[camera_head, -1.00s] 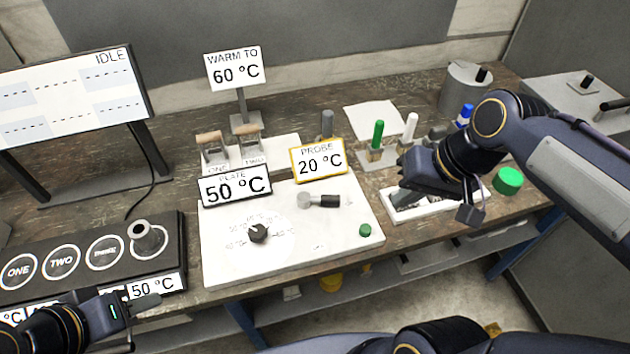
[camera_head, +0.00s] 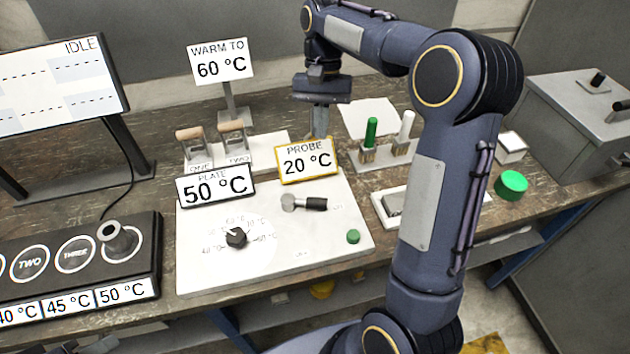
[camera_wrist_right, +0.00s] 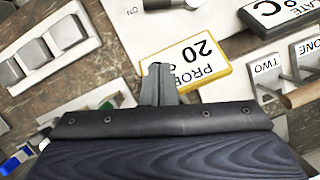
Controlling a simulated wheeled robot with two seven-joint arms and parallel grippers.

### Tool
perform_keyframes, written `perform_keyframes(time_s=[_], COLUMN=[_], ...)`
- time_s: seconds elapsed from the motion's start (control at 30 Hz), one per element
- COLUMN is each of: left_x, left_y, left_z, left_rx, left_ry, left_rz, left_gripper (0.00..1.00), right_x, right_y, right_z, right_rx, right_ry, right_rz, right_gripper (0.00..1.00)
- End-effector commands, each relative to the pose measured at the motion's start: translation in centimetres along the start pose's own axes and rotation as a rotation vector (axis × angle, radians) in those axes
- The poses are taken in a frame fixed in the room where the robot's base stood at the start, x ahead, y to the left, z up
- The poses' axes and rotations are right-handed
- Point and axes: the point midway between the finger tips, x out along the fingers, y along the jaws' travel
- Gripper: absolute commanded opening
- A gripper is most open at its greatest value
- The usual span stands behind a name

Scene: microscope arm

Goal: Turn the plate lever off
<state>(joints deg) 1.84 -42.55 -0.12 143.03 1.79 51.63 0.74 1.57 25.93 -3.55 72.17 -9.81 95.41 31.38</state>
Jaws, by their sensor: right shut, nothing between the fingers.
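The plate lever (camera_head: 305,203) has a silver pivot and a black handle that points right, lying flat on the white plate panel (camera_head: 285,255). Part of a black handle, apparently the lever's (camera_wrist_right: 160,4), shows at the top edge of the right wrist view. My right gripper (camera_head: 319,132) points down just behind the yellow-framed PROBE sign (camera_head: 307,162), beyond the lever and apart from it. In the right wrist view its fingers (camera_wrist_right: 157,72) are together and empty, over the sign. Only a sliver of my left gripper (camera_head: 95,346) shows at the bottom left.
A black dial (camera_head: 236,238) and a green button (camera_head: 353,237) are on the panel. The PLATE 50 °C sign (camera_head: 215,187) stands at its back left. Wooden-handled switches (camera_head: 232,130) are behind. Green and white tubes (camera_head: 371,132) stand right of my gripper. The panel's front is clear.

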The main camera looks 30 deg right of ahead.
Motion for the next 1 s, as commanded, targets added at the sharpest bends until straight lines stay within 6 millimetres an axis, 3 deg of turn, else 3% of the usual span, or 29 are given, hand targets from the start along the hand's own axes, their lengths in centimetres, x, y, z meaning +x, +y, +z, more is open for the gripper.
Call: perform_keyframes(time_s=[0.27, 0.73, 1.0], left_x=[0.0, -0.2, -0.8], left_y=[0.0, 0.1, 0.4], left_z=[0.0, -0.1, -0.4], left_rx=[0.0, 0.0, 0.0], left_ry=[0.0, 0.0, 0.0], left_rz=[0.0, 0.0, 0.0], left_gripper=[0.36, 0.36, 0.36], right_x=[1.0, 10.2, 11.6], right_y=[0.0, 0.1, 0.0], right_z=[0.0, 0.1, 3.1], right_rx=[-0.001, -0.001, -0.003], right_ry=[-0.002, -0.004, 0.001], right_rz=[0.001, 0.002, -0.001], right_gripper=[0.0, 0.0, 0.0])
